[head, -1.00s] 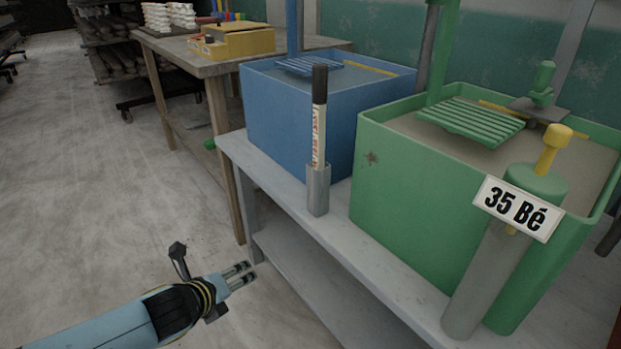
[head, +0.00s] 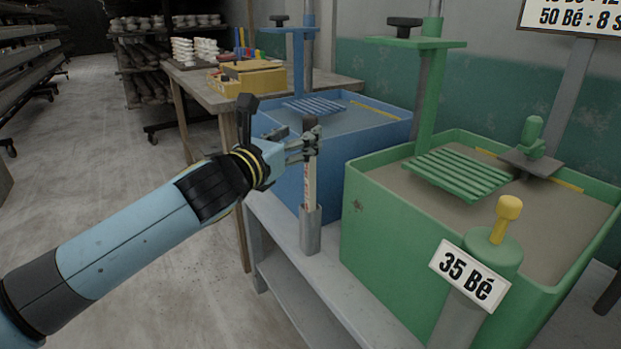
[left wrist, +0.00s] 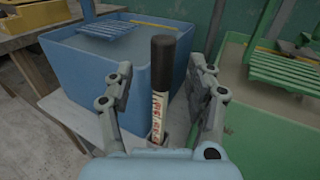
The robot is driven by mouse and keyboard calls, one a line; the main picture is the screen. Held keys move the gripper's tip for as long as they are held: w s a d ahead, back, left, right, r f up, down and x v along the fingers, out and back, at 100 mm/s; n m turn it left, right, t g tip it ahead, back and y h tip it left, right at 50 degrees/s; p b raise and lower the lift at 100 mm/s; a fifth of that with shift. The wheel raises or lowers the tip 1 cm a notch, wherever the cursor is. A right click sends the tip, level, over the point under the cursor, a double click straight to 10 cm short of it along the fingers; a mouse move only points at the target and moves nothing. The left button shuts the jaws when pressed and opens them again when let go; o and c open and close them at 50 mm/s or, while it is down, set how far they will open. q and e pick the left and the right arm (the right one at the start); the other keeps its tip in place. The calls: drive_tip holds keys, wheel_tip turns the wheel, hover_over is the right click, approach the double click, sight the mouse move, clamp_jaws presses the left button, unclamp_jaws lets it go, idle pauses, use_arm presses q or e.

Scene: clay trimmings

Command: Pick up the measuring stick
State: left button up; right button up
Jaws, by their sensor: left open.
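The measuring stick (head: 309,182) stands upright in a grey holder (head: 310,231) on the grey bench, between the blue and green tubs. It has a dark top and a pale body with red and dark markings. My left gripper (head: 312,143) is open at the stick's upper part. In the left wrist view, the stick (left wrist: 159,100) shows between the two spread fingers of the gripper (left wrist: 162,92), with a gap on each side. My right gripper is not in view.
The blue tub (head: 281,164) stands behind the stick and the green tub (head: 400,245) to its right. A grey cylinder with a green top (head: 493,255) and a "35 Bé" sign (head: 468,275) stands in front. A wooden table (head: 200,84) is farther back. Open floor lies left.

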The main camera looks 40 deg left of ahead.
use_arm(q)
drive_tip(key=w, duration=0.4)
drive_tip(key=shift+w, duration=0.3)
drive_tip(key=shift+c, duration=0.4)
clamp_jaws()
